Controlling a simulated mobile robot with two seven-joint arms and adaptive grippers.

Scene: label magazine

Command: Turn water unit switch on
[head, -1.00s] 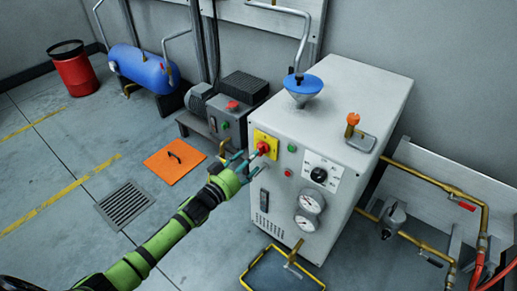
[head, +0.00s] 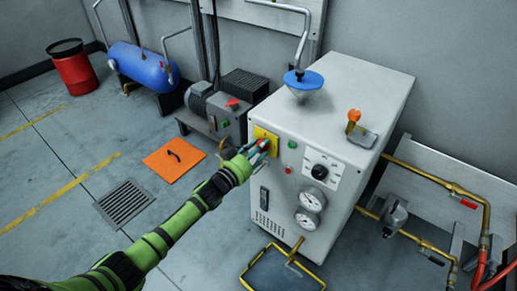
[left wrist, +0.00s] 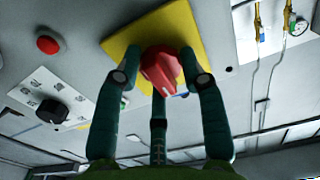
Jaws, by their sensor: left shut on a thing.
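The water unit (head: 345,125) is a large pale grey box against the back wall. Its red rotary switch sits on a yellow plate (head: 263,134) at the upper left of the front panel. In the left wrist view the red switch (left wrist: 160,68) stands on the yellow plate (left wrist: 185,22), between the fingers. My left gripper (head: 258,148) is at the switch, its dark teal fingers closed around the red knob; the left wrist view also shows this gripper (left wrist: 160,85). In the head view the fingers partly hide the knob. My right gripper is in neither view.
The same panel has a black dial (head: 319,172), green and red buttons, and two gauges (head: 311,199). A yellow-rimmed tray (head: 283,272) lies on the floor in front. Brass pipes run at right. An orange plate (head: 174,160) and a floor grate (head: 125,203) lie left.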

